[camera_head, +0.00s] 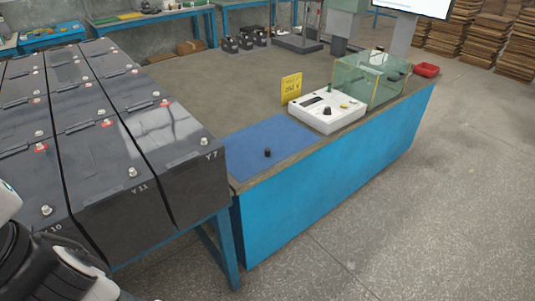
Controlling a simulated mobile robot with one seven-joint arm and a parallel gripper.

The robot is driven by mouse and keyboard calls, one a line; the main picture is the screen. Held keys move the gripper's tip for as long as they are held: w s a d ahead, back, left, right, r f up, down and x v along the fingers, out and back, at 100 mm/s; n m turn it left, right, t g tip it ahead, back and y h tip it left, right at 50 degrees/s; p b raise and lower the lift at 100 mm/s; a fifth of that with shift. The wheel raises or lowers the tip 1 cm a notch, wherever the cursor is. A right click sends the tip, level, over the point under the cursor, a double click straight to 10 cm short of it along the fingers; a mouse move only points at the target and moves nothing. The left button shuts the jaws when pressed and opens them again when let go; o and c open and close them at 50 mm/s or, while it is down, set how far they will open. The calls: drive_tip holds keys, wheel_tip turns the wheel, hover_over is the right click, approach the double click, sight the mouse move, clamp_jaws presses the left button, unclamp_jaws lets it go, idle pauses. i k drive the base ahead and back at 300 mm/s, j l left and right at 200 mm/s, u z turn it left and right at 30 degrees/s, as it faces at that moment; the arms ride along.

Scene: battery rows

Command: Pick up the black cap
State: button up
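A small black cap (267,153) stands on a blue mat (246,149) at the near left corner of the workbench. Nothing touches it. Part of my arm, white and black, shows at the lower left edge of the view. My gripper is not in view, so I cannot see its fingers or whether they hold anything.
Large dark batteries (105,165) marked Y7, Y11 and Y10 stand in rows left of the mat. Open floor lies in front.

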sight(266, 150)
drive_tip(key=i+l+u, duration=0.1)
drive_tip(key=u, duration=0.35)
drive_tip(key=l+u, duration=0.1)
drive_tip(key=u, duration=0.4)
drive_tip(key=i+l+u, duration=0.15)
drive_tip(key=l+u, duration=0.15)
drive_tip(key=l, duration=0.15)
drive_tip(key=l+u, duration=0.3)
drive_tip(key=l, duration=0.2)
drive_tip(key=i+l+u, duration=0.1)
drive_tip(key=l+u, duration=0.15)
drive_tip(key=l, duration=0.75)
drive_tip(key=l+u, duration=0.1)
drive_tip(key=l, duration=2)
drive_tip(key=k, duration=0.1)
